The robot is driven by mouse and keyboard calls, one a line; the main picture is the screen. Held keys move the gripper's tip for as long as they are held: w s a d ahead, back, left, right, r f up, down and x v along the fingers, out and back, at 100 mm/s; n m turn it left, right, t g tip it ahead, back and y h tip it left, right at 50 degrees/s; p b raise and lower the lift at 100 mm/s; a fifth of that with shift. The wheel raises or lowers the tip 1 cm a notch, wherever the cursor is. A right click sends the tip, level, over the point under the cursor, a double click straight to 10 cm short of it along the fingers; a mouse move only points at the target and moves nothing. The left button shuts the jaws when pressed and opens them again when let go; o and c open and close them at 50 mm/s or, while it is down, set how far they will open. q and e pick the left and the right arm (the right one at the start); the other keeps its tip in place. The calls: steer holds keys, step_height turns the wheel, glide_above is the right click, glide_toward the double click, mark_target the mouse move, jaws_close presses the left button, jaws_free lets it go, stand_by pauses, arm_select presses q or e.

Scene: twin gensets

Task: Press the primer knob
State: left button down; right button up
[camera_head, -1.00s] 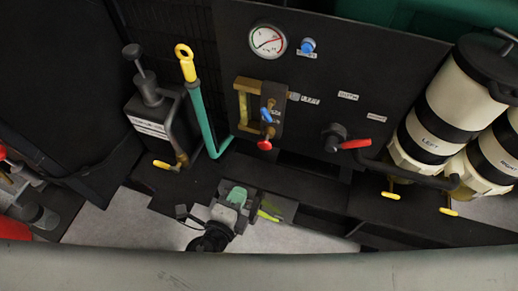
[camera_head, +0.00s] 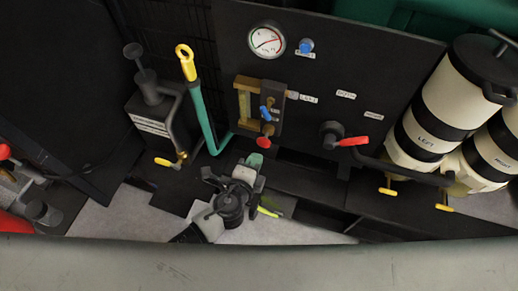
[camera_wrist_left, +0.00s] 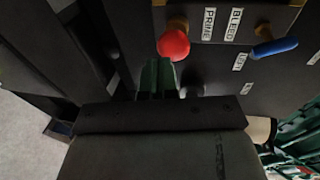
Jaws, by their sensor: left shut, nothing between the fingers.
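The primer knob (camera_head: 264,142) is a red knob at the bottom of a brass-coloured block on the dark panel. In the left wrist view the red knob (camera_wrist_left: 174,44) sits beside a label reading PRIME. My left gripper (camera_head: 255,160) is shut and empty, with greenish fingertips just below the knob in the head view. In the left wrist view the shut fingertips (camera_wrist_left: 158,72) show just below the knob. I cannot tell whether they touch it. My right gripper is not in view.
A blue BLEED knob (camera_wrist_left: 275,47) is close beside the red one. A green dipstick tube with yellow ring (camera_head: 196,100) stands left of the block. A red-handled valve (camera_head: 345,140) and cream-and-black canisters (camera_head: 432,105) are at right. A grey bar (camera_head: 300,262) crosses the foreground.

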mark_target(261, 144)
arm_select(q)
steer(key=shift+w+d+r, duration=0.15)
steer(key=shift+w+d, duration=0.1)
steer(key=shift+w, duration=0.45)
steer(key=shift+w+d+r, duration=0.1)
steer(key=shift+w+d, duration=0.15)
steer(key=shift+w, duration=0.45)
steer(key=shift+r+b+x, duration=0.1)
steer(key=shift+b+x, duration=0.05)
steer(key=shift+x, duration=0.45)
steer(key=shift+r+b+x, duration=0.15)
steer(key=shift+x, duration=0.5)
steer(key=shift+a+r, duration=0.1)
